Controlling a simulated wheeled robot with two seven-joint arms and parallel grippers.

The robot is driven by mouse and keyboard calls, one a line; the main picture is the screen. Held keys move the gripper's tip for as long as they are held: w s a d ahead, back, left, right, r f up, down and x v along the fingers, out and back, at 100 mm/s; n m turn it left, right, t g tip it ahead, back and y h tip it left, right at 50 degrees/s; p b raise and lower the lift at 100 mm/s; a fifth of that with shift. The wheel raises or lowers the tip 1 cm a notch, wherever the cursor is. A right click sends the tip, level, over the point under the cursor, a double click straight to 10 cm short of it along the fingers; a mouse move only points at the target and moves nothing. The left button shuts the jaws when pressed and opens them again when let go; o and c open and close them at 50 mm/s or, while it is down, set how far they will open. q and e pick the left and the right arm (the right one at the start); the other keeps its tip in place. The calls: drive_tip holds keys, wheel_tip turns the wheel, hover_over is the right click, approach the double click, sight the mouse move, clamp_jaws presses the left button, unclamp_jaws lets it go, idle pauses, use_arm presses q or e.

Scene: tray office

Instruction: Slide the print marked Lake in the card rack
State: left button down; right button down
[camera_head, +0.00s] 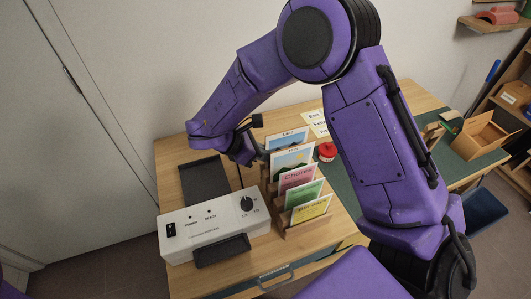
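The card rack (272,188) is wooden and stands right of the machine, with several upright prints in a row. The rearmost print (287,139) is blue and white, and its small label seems to read Lake. In front of it are another landscape print (291,159), a pink Cherry print (297,177), a green print (304,194) and a yellow print (311,209). My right gripper (247,158) is just left of the rearmost prints. Its fingers are small and partly hidden, so I cannot tell whether they are open or hold anything. My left gripper is out of view.
A white machine (213,228) with a switch and dial stands at the front left, with a dark tray (204,181) behind it. A red round object (327,151) sits right of the rack. My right arm hides part of the green mat (345,188). A wooden holder (480,136) stands far right.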

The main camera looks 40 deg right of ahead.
sight(266, 136)
drive_tip(key=c, duration=0.8)
unclamp_jaws()
drive_tip(key=shift+o, duration=0.2)
drive_tip(key=shift+r, duration=0.15)
drive_tip(key=shift+r+p, duration=1.75)
drive_tip(key=shift+r, duration=1.15)
